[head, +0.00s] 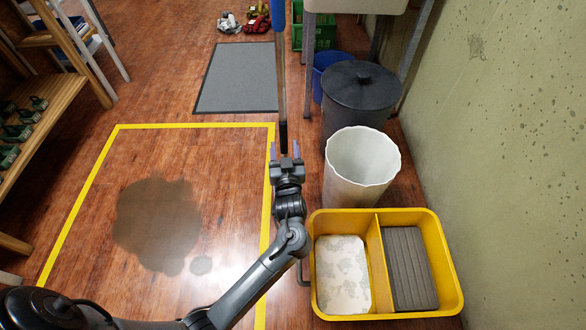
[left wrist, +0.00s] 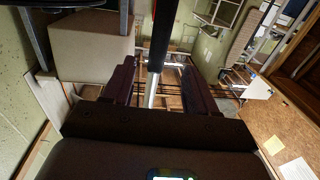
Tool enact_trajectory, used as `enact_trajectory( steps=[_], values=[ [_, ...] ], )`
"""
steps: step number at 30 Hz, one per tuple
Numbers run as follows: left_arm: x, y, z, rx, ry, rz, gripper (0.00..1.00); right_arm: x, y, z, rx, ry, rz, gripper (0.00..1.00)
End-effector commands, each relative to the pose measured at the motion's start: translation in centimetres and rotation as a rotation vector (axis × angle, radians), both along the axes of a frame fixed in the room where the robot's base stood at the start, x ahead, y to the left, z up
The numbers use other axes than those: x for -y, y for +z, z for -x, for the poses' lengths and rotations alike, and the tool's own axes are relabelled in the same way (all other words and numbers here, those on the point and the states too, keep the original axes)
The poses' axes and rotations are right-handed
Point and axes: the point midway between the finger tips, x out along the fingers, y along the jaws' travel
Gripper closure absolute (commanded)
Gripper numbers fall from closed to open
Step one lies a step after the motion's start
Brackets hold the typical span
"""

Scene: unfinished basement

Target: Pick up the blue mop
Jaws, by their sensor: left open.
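The mop shows in the head view as an upright pole (head: 281,85), blue at the top edge of the picture and dark at its lower end. Its mop head cannot be made out. My left gripper (head: 285,150) is open, with its two fingers pointing at the pole's dark lower part. In the left wrist view a pole with a black sleeve and a pale lower length (left wrist: 163,38) appears between the open fingers (left wrist: 158,85). I cannot tell whether either finger touches it. My right gripper is not in view.
A yellow two-part tub (head: 447,262), a white bin (head: 362,165) and a dark lidded bin (head: 360,100) stand along the right wall. A table leg (head: 308,70) rises just right of the pole. A yellow-taped square (head: 185,126) with a dark stain and a grey mat (head: 238,78) lie left.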

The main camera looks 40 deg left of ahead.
Motion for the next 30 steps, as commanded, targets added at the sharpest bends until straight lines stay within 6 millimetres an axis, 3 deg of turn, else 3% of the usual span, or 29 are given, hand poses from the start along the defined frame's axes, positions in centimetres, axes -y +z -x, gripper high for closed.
enact_trajectory(
  steps=[9, 17, 30],
  values=[
    [-2.7, -0.2, -3.0, 0.001, -0.001, -0.001, 0.43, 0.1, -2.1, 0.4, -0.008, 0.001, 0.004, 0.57],
    [-3.6, -0.1, -4.1, 0.000, -0.002, 0.000, 0.43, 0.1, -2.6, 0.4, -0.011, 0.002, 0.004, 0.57],
    [-6.8, -0.1, -7.7, 0.000, -0.002, 0.000, 0.43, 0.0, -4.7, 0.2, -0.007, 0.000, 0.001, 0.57]
  ],
)
